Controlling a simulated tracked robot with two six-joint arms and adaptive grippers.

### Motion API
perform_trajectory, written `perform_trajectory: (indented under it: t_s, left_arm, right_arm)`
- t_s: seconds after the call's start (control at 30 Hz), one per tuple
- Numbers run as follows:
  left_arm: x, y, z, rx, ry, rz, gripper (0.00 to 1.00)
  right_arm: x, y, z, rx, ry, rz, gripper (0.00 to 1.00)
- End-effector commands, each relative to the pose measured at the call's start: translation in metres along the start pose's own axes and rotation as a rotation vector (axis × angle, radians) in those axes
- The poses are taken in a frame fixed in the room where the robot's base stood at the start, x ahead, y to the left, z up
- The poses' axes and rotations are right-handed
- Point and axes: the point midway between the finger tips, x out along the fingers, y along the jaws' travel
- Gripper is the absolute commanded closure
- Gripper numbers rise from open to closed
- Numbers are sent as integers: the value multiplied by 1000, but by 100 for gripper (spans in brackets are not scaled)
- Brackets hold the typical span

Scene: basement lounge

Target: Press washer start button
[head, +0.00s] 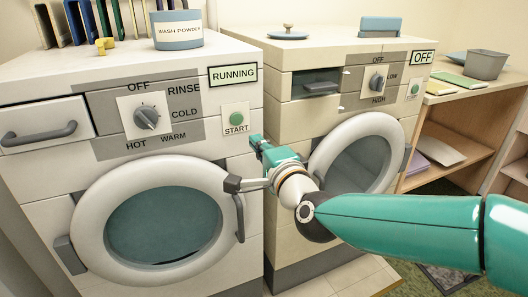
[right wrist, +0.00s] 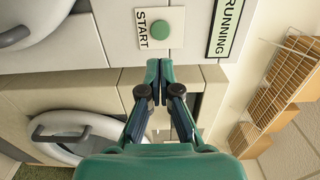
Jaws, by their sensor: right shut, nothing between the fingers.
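The washer (head: 62,190) is the white machine at left in the head view, with its round door closed and bluish contents behind the glass. Its green start button (head: 236,118) sits on a white plate marked START, below a display (head: 233,74) reading RUNNING. The button also shows at the top of the right wrist view (right wrist: 160,30). My right gripper (head: 256,141) is shut and empty, just below and right of the button in the head view. In the right wrist view its closed fingertips (right wrist: 159,65) point at the button, with a small visible gap. My left gripper is not in view.
A second, beige machine (head: 285,130) stands to the right, its display (head: 423,57) reading OFF, with its own start button (head: 415,89). A wash powder tub (head: 178,30) stands on the washer. Wooden shelves (head: 450,100) are at far right.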

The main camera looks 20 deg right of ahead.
Motion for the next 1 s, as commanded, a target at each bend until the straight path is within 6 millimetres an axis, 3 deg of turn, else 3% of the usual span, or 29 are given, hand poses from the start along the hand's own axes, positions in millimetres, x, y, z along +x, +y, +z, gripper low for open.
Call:
perform_trajectory:
  t_s: [0.23, 0.83, 0.93, 1.0]
  left_arm:
    - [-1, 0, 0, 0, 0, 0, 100]
    - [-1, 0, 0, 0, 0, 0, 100]
    - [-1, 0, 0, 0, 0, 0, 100]
    - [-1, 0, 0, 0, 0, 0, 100]
  right_arm:
    - [-24, 0, 0, 0, 0, 0, 100]
    - [-25, 3, -4, 0, 9, 5, 100]
    - [-18, 21, -7, -7, 19, 43, 100]
    - [-9, 46, -9, -17, 24, 95, 100]
